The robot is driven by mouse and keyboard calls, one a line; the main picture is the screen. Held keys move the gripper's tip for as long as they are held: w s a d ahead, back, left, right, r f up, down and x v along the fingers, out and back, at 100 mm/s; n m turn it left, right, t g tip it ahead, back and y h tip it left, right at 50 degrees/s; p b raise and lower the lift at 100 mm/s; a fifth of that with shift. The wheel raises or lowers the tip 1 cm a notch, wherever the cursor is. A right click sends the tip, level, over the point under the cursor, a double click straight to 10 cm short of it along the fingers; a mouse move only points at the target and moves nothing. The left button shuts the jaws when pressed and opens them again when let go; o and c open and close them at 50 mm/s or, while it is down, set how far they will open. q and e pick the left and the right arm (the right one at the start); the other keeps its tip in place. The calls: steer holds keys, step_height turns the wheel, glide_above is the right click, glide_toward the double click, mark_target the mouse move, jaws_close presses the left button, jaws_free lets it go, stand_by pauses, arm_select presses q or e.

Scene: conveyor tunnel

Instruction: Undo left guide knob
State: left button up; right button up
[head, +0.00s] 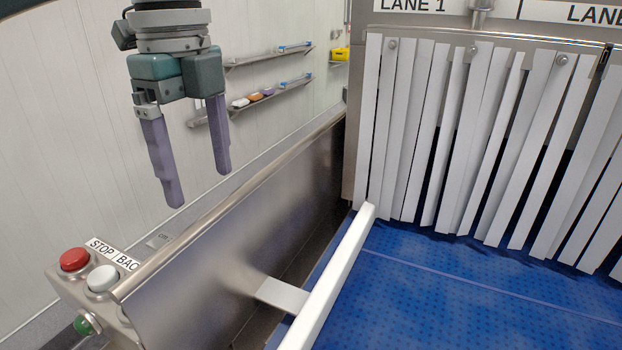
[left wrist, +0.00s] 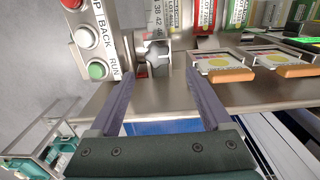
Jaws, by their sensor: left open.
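My left gripper (head: 198,187) hangs above and to the left of the steel side wall in the head view. Its two purple fingers are apart with nothing between them. In the left wrist view, its fingertips (left wrist: 160,71) are apart on either side of a small grey metal fitting (left wrist: 153,62) beside a number scale (left wrist: 156,22); I cannot tell for sure whether this fitting is the guide knob. In the head view, the white guide rail (head: 335,272) runs along the left belt edge on a bracket (head: 283,295); no knob shows clearly there. My right gripper is not in view.
A control box with a red button (head: 74,259), a white button (head: 102,278) and a green button (head: 84,325) stands at lower left. White strip curtains (head: 470,140) hang over the blue belt (head: 450,300). Orange-handled trays (left wrist: 222,62) show in the wrist view.

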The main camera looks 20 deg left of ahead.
arm_select(q)
steer(key=f, duration=0.8)
steer(key=shift+s+f+p, duration=0.25)
steer(key=shift+f+p, duration=0.05)
steer(key=shift+p, duration=0.05)
jaws_close()
